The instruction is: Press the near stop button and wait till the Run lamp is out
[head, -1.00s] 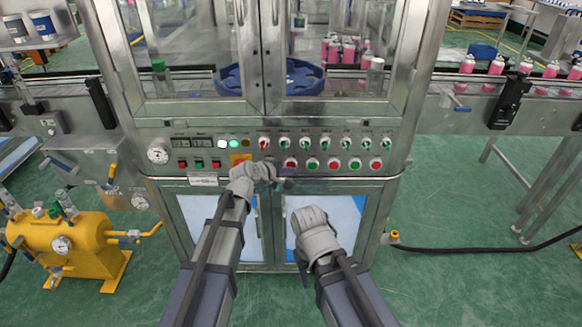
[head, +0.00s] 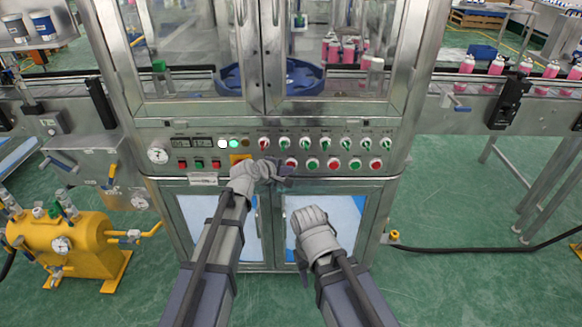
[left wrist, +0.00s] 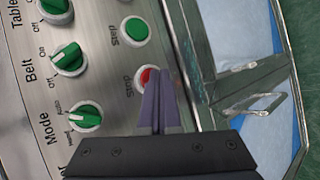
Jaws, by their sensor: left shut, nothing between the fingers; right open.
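The red stop button (head: 291,163) is at the left end of the lower row of round buttons on the panel. It also shows in the left wrist view (left wrist: 146,77), partly covered by the fingertips. My left gripper (head: 287,172) is shut and empty, its purple fingertips (left wrist: 153,75) at the lower edge of this button. I cannot tell whether they touch it. Of the panel lamps, a white one (head: 222,144) and a green one (head: 234,144) look lit, and an amber one (head: 246,144) looks dim. Their labels are unreadable. My right gripper (head: 310,225) is open, low in front of the cabinet; its fingers are mostly hidden.
Green knobs, including Belt (left wrist: 69,60) and Mode (left wrist: 86,116), and a green button (left wrist: 135,31) lie close to the left fingers. A yellow tank (head: 65,250) stands at the left. The floor at right is mostly free.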

